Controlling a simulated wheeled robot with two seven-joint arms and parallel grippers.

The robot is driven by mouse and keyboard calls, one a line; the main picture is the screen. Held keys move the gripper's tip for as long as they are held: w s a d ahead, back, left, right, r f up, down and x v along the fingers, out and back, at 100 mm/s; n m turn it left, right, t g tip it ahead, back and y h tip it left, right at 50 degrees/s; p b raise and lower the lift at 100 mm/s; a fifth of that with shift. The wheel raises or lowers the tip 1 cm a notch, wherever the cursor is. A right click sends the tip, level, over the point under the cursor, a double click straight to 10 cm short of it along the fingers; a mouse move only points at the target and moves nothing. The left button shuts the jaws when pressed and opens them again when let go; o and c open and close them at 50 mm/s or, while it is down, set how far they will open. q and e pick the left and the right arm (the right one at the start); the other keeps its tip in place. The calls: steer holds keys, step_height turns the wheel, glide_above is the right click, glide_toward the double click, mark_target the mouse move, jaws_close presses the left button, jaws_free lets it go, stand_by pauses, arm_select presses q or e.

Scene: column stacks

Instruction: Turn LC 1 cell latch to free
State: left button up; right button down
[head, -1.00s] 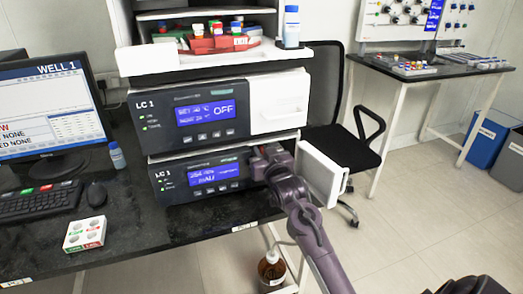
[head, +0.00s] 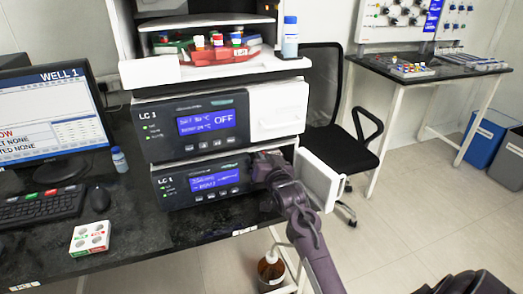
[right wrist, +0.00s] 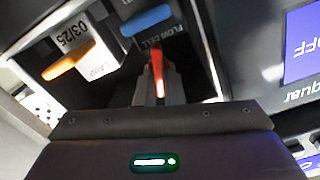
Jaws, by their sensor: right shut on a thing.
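The lower LC 1 unit (head: 180,188) stands on the dark bench with its white door (head: 321,180) swung open at the right. My right gripper (right wrist: 158,88) is inside the open bay, shut on a narrow red lever, the cell latch (right wrist: 157,72). The latch is below the block labelled FLOW CELL (right wrist: 162,38), which has a blue handle (right wrist: 147,20). In the head view my right gripper (head: 268,165) covers the bay, so the latch is hidden there. My left gripper is not in view.
An orange handle (right wrist: 68,60) on a block marked LAMP is beside the flow cell block. A second LC 1 unit (head: 190,125) is stacked above. A bottle (head: 290,38) and a red rack (head: 220,55) are on top. A chair (head: 340,140) stands behind the door.

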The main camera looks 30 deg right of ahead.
steer(key=m+p, duration=0.2)
steer(key=m, duration=0.1)
steer(key=shift+d+r, duration=0.1)
steer(key=m+p, duration=0.1)
steer(key=m, duration=0.1)
steer(key=m+p, duration=0.2)
steer(key=m, duration=0.1)
steer(key=shift+s+d+f+m, duration=0.1)
steer(key=shift+d+f+m, duration=0.1)
steer(key=shift+f+m, duration=0.1)
steer(key=m+p, duration=0.2)
steer(key=m, duration=0.1)
steer(key=shift+d+f, duration=0.1)
steer(key=shift+f, duration=0.05)
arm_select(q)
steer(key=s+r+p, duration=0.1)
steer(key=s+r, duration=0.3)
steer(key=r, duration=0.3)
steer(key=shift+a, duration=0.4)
arm_select(e)
steer(key=shift+f+m, duration=0.2)
steer(key=shift+m, duration=1)
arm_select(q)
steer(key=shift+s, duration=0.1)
arm_select(e)
steer(key=c, duration=1.5)
jaws_free()
steer(key=shift+c, duration=0.2)
steer(key=shift+s+f, duration=0.1)
